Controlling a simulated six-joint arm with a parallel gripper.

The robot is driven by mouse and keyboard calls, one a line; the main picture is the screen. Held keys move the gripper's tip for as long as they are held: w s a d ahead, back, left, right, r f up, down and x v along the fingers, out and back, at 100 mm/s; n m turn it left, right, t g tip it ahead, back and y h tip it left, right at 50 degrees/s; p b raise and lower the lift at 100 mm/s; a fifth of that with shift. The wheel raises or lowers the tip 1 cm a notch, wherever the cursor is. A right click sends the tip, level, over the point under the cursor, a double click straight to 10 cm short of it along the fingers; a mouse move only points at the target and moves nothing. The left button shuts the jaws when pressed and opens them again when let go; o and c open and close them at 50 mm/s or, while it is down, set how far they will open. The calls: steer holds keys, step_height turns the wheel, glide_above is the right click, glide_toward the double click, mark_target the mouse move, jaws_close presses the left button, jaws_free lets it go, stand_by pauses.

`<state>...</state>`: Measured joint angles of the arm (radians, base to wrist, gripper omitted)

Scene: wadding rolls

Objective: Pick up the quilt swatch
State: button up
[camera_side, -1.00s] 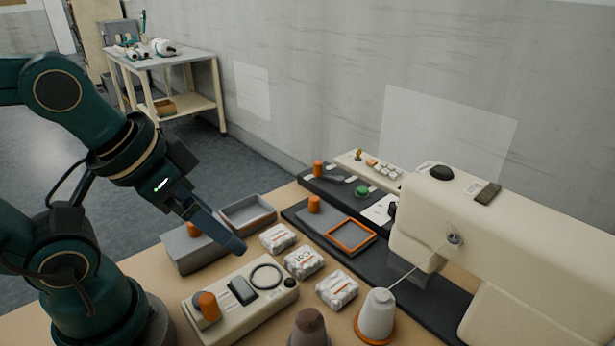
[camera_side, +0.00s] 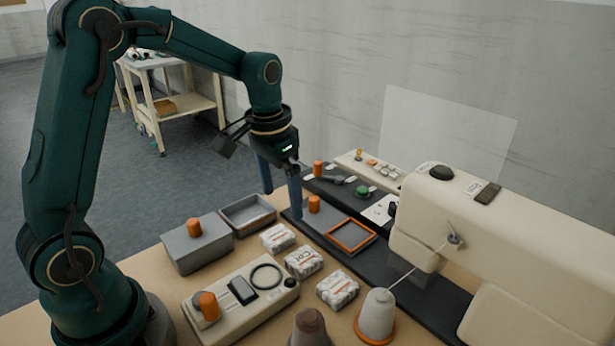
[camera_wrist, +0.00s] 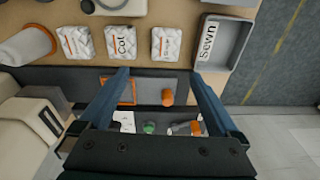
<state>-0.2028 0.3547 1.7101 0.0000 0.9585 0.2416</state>
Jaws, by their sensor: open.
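Several small white quilted packets lie in a row on the tan table. In the side view they are a back packet (camera_side: 278,238), a middle packet (camera_side: 304,261) marked "Cot" and a front packet (camera_side: 337,290). The wrist view shows the "Cot" packet (camera_wrist: 121,42) between the other two. I cannot tell which of them, if any, is the quilt swatch. My gripper (camera_side: 282,204) is open and empty, pointing down over the left end of the dark machine bed, apart from the packets. The wrist view shows its two fingers (camera_wrist: 158,73) spread wide.
An open grey tray (camera_side: 248,214) marked "Sewn" and a grey box (camera_side: 197,248) with an orange knob stand left of the packets. An orange frame (camera_side: 351,235) lies on the dark bed. A large cream sewing machine (camera_side: 520,235) and a thread cone (camera_side: 377,318) stand right.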

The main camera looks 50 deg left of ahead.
steer(key=g, duration=0.1)
glide_above(277, 234)
step_height(277, 234, down, 5)
steer(key=shift+r, duration=0.1)
steer(key=shift+f, duration=2.2)
steer(key=c, duration=1.4)
